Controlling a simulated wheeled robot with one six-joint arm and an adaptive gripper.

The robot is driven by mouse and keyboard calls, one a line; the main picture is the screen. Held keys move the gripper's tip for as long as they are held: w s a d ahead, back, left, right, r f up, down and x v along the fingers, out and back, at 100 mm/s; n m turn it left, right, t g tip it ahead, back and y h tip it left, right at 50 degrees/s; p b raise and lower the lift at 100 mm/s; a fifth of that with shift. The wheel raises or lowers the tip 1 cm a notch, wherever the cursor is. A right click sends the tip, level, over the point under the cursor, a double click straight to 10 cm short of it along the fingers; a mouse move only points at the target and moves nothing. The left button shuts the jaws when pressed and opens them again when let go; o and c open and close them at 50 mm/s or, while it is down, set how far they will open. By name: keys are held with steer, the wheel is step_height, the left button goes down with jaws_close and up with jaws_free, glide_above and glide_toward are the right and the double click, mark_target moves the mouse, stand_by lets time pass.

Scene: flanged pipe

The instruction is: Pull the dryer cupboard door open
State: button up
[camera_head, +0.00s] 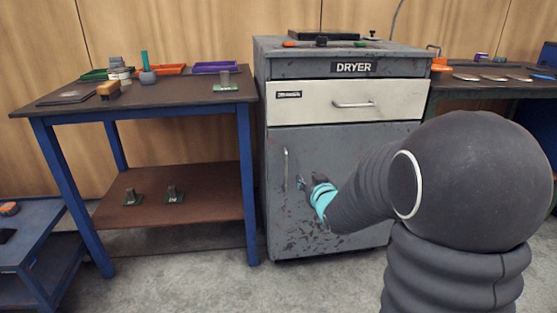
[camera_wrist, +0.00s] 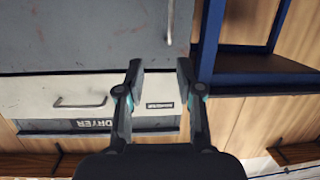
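The dryer cupboard door (camera_head: 350,150) is a scuffed grey panel below a cream drawer, and it looks closed. Its upright metal handle (camera_head: 286,170) is near the door's left edge. My gripper (camera_head: 303,184) is in front of the door, just right of the handle in the head view. The wrist view is upside down; there my gripper (camera_wrist: 160,72) has its two fingers spread with nothing between them. The handle (camera_wrist: 170,22) shows above the fingertips, roughly in line with the gap and apart from both fingers. The grey door (camera_wrist: 80,35) fills the upper left.
The cream drawer (camera_head: 350,102) with its own handle is above the door, under the DRYER label (camera_head: 353,67). A blue-legged table (camera_head: 246,170) stands close on the left. Another bench (camera_head: 480,90) is on the right. Floor before the door is clear except for my arm.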

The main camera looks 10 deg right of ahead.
mark_target(286, 163)
steer(key=w+a+f+t+y, duration=0.1)
steer(key=w, duration=0.7)
steer(key=w+a+f+t+y+p, duration=0.1)
steer(key=w+a+f, duration=0.1)
steer(key=w, duration=0.7)
steer(key=shift+a+f+n+p, duration=0.2)
steer(key=shift+f+n+p, duration=0.1)
steer(key=shift+w, duration=0.1)
jaws_close()
